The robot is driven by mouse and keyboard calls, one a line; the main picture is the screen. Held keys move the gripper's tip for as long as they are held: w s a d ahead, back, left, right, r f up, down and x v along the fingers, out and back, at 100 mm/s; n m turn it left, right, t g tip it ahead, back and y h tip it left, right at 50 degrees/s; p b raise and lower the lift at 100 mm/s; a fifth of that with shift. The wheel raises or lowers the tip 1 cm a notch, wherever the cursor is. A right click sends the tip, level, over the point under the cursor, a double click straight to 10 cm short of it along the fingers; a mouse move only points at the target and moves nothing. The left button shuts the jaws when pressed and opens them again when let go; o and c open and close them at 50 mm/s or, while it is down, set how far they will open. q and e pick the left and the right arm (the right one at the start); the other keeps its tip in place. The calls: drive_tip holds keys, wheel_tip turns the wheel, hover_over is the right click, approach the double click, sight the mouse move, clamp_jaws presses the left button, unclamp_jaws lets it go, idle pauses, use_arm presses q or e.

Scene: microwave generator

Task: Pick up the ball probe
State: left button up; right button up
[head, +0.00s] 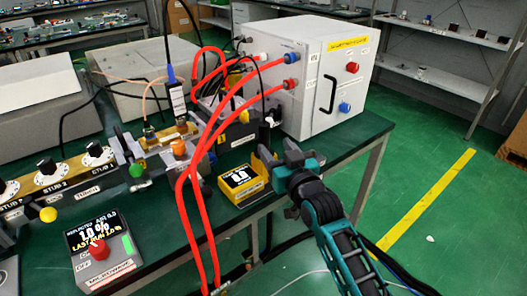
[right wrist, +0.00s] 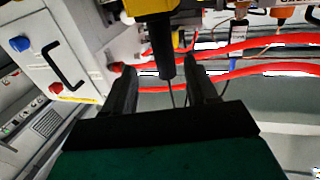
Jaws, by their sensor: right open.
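The ball probe, as far as I can tell, is the dark upright handle (head: 265,134) beside the yellow meter (head: 240,184) on the green bench. In the right wrist view, which looks upside down, the black handle (right wrist: 162,48) comes out of a yellow body (right wrist: 150,6). My right gripper (head: 270,157) is at the right side of the meter. In the right wrist view its two fingers (right wrist: 158,68) are open, one on each side of the handle's end, with gaps showing. The probe's ball is not clearly visible. My left gripper is not in view.
Red cables (head: 186,180) hang in front of the bench, left of the meter. A white generator box (head: 322,85) stands behind my right gripper. The waveguide row with stub tuners (head: 50,180) and a display box (head: 99,248) are at left. Floor at right is open.

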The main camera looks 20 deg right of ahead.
sight(266, 139)
drive_tip(key=shift+w+a+b, duration=0.1)
drive_tip(key=shift+w+a, duration=0.1)
drive_tip(key=shift+w, duration=0.9)
drive_tip(key=shift+w+a+b, duration=0.15)
drive_tip(key=shift+w, duration=0.95)
drive_tip(key=shift+w+a+b, duration=0.1)
drive_tip(key=shift+w+a, duration=0.1)
drive_tip(key=shift+w, duration=0.9)
drive_tip(key=shift+r, duration=0.1)
drive_tip(key=c, duration=1.1)
